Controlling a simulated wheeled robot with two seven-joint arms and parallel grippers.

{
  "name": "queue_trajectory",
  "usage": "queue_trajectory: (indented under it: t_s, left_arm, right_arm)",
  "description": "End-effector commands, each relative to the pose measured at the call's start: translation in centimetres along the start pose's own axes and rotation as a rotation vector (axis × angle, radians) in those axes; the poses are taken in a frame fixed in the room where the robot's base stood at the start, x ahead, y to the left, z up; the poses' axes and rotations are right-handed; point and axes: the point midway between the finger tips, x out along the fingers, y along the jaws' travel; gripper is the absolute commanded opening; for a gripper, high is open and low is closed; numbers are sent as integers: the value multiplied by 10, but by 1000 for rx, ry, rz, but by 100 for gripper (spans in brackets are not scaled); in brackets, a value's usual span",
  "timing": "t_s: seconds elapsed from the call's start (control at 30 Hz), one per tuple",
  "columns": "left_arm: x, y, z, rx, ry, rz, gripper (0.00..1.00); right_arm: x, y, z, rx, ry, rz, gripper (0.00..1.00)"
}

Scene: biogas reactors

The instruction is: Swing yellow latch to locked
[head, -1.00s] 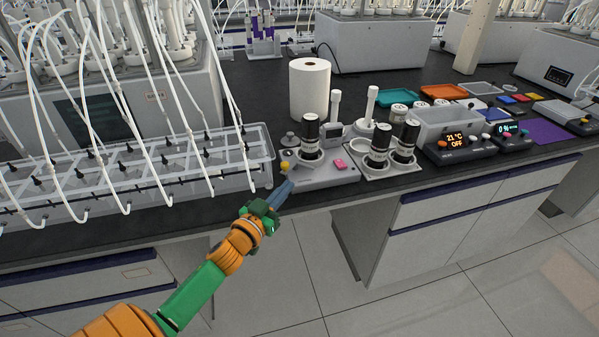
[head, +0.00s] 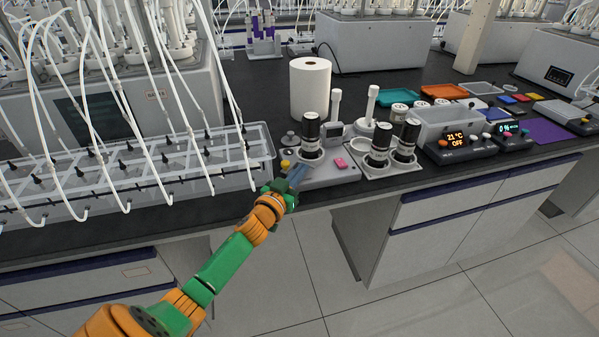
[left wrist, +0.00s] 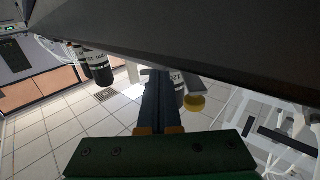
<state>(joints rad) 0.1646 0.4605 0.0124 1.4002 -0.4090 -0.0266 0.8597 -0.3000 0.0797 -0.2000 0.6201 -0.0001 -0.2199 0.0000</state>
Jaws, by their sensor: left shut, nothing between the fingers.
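The yellow latch knob (head: 285,164) sits at the left end of a pale grey base unit (head: 318,178) on the bench. My left gripper (head: 301,171) is shut and empty, with its blue-grey fingers over the front left of the base unit, just right of the yellow knob. In the left wrist view the fingers (left wrist: 160,98) lie together, and the yellow knob (left wrist: 195,103) shows beside them with a small gap in the picture. Contact cannot be told. The rest of the latch is mostly hidden. My right gripper is out of view.
A black-and-white bottle (head: 311,138) stands on the base unit, with a pink button (head: 340,163) to its right. A clear tray rack with white tubes (head: 262,142) is close on the left. A paper roll (head: 310,88) stands behind.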

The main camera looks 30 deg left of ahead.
Motion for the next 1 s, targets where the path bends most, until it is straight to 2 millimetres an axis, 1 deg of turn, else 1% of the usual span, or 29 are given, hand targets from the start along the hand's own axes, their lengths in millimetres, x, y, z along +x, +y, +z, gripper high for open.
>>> queue_trajectory:
  t_s: [0.37, 0.7, 1.0]
  left_arm:
    - [3, 4, 1, -4, 2, -77, 0]
    - [11, 10, 4, -7, 2, -256, 0]
    - [22, 14, 1, -2, 0, -252, 0]
  right_arm:
    - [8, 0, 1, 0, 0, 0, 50]
    - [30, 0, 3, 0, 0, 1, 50]
    - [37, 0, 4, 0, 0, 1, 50]
